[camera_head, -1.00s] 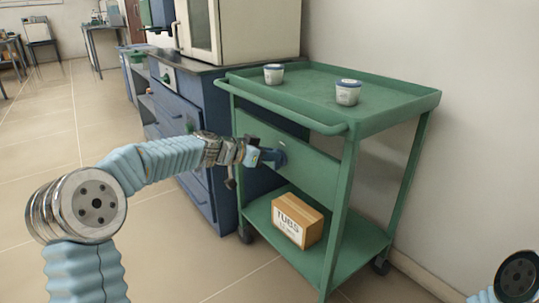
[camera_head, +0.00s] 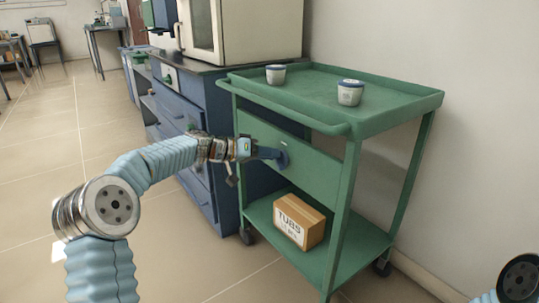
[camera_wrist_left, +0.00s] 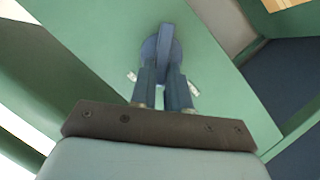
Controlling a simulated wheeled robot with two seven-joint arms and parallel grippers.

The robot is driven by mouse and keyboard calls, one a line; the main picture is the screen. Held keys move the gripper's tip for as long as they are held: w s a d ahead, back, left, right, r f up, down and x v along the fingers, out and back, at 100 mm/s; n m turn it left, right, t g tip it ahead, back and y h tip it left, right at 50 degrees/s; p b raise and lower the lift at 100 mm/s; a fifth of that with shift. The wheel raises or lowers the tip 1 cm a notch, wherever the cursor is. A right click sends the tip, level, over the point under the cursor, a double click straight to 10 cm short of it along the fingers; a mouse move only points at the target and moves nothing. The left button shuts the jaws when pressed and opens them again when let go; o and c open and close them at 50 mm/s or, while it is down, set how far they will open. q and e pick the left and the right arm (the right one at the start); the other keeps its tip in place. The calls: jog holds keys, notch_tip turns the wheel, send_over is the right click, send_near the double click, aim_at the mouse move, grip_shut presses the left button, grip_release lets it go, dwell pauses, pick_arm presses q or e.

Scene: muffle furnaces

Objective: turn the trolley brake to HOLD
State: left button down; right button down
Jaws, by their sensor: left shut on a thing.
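The green trolley (camera_head: 345,127) stands at the right. Its brake is a round blue knob (camera_head: 283,159) with a raised bar, on the trolley's side panel (camera_head: 315,170). My left gripper (camera_head: 272,154) reaches the knob from the left. In the left wrist view my two blue fingers (camera_wrist_left: 163,85) are closed on the bar of the knob (camera_wrist_left: 166,45). The bar runs nearly up and down in that view. Small pale marks flank the fingers on the panel, too small to read. My right gripper is out of view; only part of my right arm shows at bottom right.
Two lidded tubs, one at the back (camera_head: 276,74) and one nearer (camera_head: 349,92), stand on the trolley top. A cardboard box (camera_head: 298,221) sits on its lower shelf. A blue drawer cabinet (camera_head: 205,140) carrying a furnace (camera_head: 240,30) stands behind. The floor at left is clear.

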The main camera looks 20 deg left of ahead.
pick_arm(q)
jog(key=n+h, duration=0.1)
jog(key=n, duration=0.1)
jog(key=f+n+h, duration=0.1)
jog(key=n, duration=0.2)
jog(key=a+f+n+h, duration=0.1)
jog(key=n+h, duration=0.1)
jog(key=n, duration=0.1)
jog(key=shift+w+f, duration=0.1)
jog(key=shift+w, duration=0.25)
jog(key=shift+n, duration=0.5)
jog(key=c, duration=1.1)
grip_release()
jog(key=v, duration=1.3)
jog(key=shift+s+a+f+p, duration=0.2)
jog(key=shift+s+a+p, duration=0.05)
jog(key=shift+a+p, duration=0.15)
